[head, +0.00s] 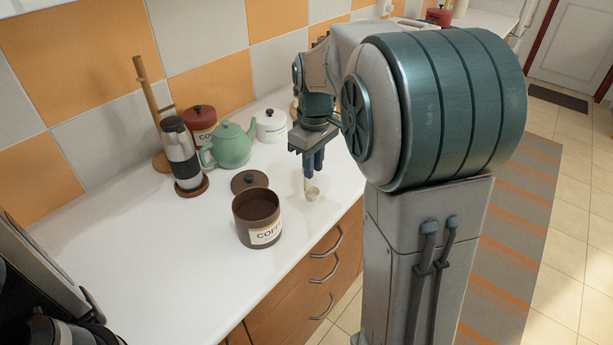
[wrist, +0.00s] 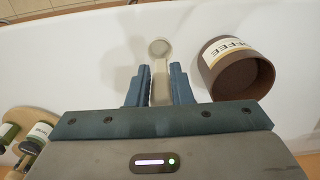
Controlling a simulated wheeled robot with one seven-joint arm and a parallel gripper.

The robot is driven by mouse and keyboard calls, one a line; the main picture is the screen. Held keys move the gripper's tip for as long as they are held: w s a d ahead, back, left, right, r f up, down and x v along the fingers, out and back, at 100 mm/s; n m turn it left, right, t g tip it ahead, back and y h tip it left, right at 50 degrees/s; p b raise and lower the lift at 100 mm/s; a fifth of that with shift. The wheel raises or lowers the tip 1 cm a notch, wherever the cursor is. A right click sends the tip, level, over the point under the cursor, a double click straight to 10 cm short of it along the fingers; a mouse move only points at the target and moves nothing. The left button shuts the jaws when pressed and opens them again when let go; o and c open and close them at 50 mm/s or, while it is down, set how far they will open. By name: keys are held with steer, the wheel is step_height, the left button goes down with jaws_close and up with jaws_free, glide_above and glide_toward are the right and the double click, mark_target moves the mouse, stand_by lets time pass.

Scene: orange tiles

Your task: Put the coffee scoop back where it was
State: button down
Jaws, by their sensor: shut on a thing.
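The coffee scoop (head: 313,193) is small and pale, with a round bowl and a straight handle. My gripper (head: 314,163) points down and is shut on the scoop's handle, with the bowl below the fingertips, at or just above the white counter. In the wrist view the scoop's bowl (wrist: 159,47) extends beyond my gripper (wrist: 160,84). A brown coffee canister (head: 257,218) stands open to the left of the scoop in the head view, and it also shows at the right in the wrist view (wrist: 236,66). Its dark interior shows no clear detail.
A brown lid (head: 249,181) lies on the counter behind the canister. A green teapot (head: 229,144), a steel French press (head: 182,153), a red canister (head: 200,124) and a white jar (head: 270,126) stand farther back. The counter's front left (head: 150,270) is clear.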

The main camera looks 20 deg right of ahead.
mark_target(306, 189)
steer(key=shift+w+a+f, duration=0.5)
steer(key=shift+w+a, duration=0.1)
steer(key=shift+a, duration=0.05)
steer(key=shift+f+p, duration=0.3)
steer(key=shift+f, duration=1.75)
steer(key=shift+f, duration=0.1)
steer(key=shift+f, duration=0.15)
steer(key=c, duration=1.3)
jaws_free()
